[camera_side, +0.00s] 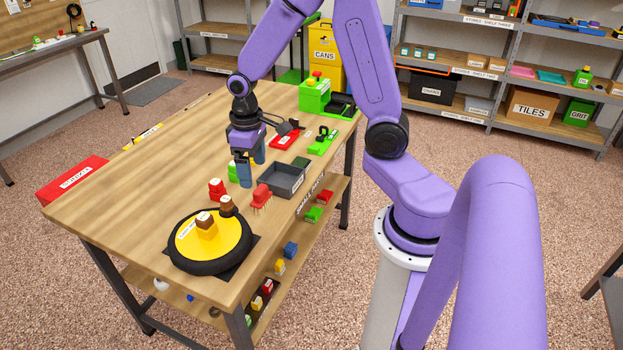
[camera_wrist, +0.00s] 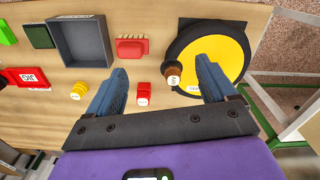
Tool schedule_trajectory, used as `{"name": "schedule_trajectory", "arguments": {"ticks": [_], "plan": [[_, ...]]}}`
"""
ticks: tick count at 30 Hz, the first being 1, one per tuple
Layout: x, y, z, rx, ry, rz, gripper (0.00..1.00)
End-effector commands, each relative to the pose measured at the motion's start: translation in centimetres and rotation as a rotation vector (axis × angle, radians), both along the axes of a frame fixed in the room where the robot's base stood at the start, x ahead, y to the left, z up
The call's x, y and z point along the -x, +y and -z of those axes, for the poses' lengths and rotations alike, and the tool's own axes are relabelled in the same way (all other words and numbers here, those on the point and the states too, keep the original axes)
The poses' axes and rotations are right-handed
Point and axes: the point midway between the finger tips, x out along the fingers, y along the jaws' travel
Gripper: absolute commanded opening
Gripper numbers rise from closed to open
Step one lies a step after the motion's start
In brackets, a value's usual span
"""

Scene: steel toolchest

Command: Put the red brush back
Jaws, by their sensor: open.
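The red brush (camera_side: 261,198) lies on the wooden bench beside the grey tray, with its bristles showing. It also shows in the wrist view (camera_wrist: 132,48), between the tray and the yellow turntable. I cannot tell which spot is the brush's own place.
The grey tray (camera_side: 285,179) and the black-rimmed yellow turntable (camera_side: 238,239) flank the brush. A green machine (camera_side: 315,97) is at the bench's far end. The bench's left side is mostly clear.

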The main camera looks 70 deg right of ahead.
Motion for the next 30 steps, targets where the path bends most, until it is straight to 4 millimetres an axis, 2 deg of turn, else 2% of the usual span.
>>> {"name": "schedule_trajectory", "arguments": {"ticks": [1,6,12,18,21,25,30], "plan": [[1.1,1.6,-0.9,-0.002,-0.006,-0.064,0.85],[5.3,5.6,-3.1,-0.003,-0.011,-0.260,0.85],[11.2,8.6,-5.3,-0.008,-0.016,-0.489,0.85],[17.1,9.6,-6.8,-0.014,-0.020,-0.709,0.85],[19.3,9.5,-7.3,-0.015,-0.020,-0.794,0.85],[21.0,9.3,-7.6,-0.016,-0.019,-0.863,0.85],[21.7,9.2,-7.7,-0.015,-0.019,-0.893,0.85]]}}
